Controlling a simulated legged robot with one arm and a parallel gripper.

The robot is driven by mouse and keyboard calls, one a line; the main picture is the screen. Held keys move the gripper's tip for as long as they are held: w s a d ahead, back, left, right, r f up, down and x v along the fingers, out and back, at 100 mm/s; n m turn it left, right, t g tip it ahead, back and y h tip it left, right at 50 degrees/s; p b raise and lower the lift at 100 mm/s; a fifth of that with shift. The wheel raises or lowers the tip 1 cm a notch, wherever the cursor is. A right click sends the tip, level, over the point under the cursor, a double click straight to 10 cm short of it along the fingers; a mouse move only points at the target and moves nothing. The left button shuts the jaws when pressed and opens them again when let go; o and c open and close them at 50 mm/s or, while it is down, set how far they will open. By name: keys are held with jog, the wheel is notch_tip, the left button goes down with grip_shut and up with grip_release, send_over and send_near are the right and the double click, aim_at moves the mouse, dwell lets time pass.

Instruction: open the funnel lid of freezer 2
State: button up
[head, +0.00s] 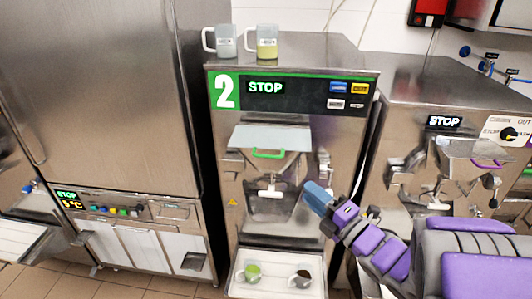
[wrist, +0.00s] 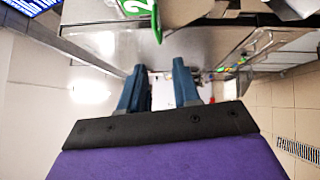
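Freezer 2 (head: 345,126) stands in the middle of the head view, with a green number 2 and a lit STOP display. Its funnel lid (head: 272,137) is a grey flap on the front below the display, and it looks closed. A green handle (head: 268,153) sits at the lid's lower edge. My gripper (head: 318,198) is below and right of the handle, apart from it. In the wrist view my gripper's two blue fingers (wrist: 159,80) are apart with nothing between them. A curved green piece (wrist: 157,24) shows beyond them, probably the handle.
Two mugs (head: 226,42) (head: 267,43) stand on top of freezer 2. A tray (head: 277,287) below holds two cups. Another freezer with a purple handle (head: 487,163) stands at right, and a tall steel cabinet (head: 95,90) at left. A white spout handle (head: 270,192) juts out under the lid.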

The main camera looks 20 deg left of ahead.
jog(key=p, duration=0.3)
send_near(267, 157)
jog(key=x, duration=1)
jog(key=shift+w+a+f, duration=0.15)
jog(key=shift+w, duration=0.15)
grip_shut()
jog(key=shift+f, duration=0.1)
dwell(0.3)
